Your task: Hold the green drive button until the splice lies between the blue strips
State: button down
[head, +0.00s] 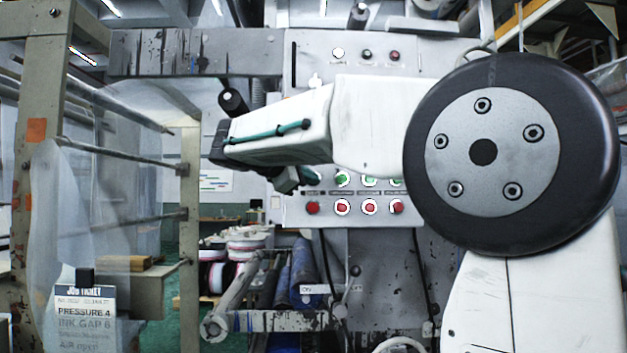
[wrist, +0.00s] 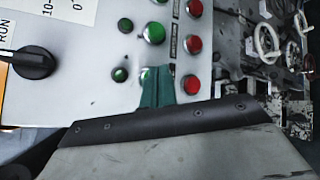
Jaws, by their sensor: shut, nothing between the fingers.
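The control panel has green buttons in its upper row; one (head: 343,178) shows in the head view below my arm. In the wrist view a large green button (wrist: 155,33), a small green one (wrist: 120,75) and a third, mostly covered by my fingers, show. I cannot tell which is the drive button. My gripper (wrist: 157,82) is shut and empty, with its green fingertips over the covered button. Whether they touch or press it is unclear. In the head view my gripper is partly hidden by my arm. I cannot make out a splice or blue strips.
Red buttons (head: 312,208) line the panel's lower row. A black RUN knob (wrist: 33,62) is at left in the wrist view. Translucent film (head: 125,200) hangs in the frame at left, with a job ticket (head: 85,312) below. Blue rollers (head: 303,270) lie under the panel.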

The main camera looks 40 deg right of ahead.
jog(key=shift+w+d, duration=0.25)
jog(key=shift+w, duration=0.15)
dwell(0.5)
dwell(5.1)
jog(key=shift+s+a, duration=0.45)
jog(key=shift+s, duration=0.3)
jog(key=shift+s+a, duration=0.75)
jog(key=shift+s, duration=0.35)
jog(key=shift+s+a, duration=0.65)
jog(key=shift+s, duration=0.3)
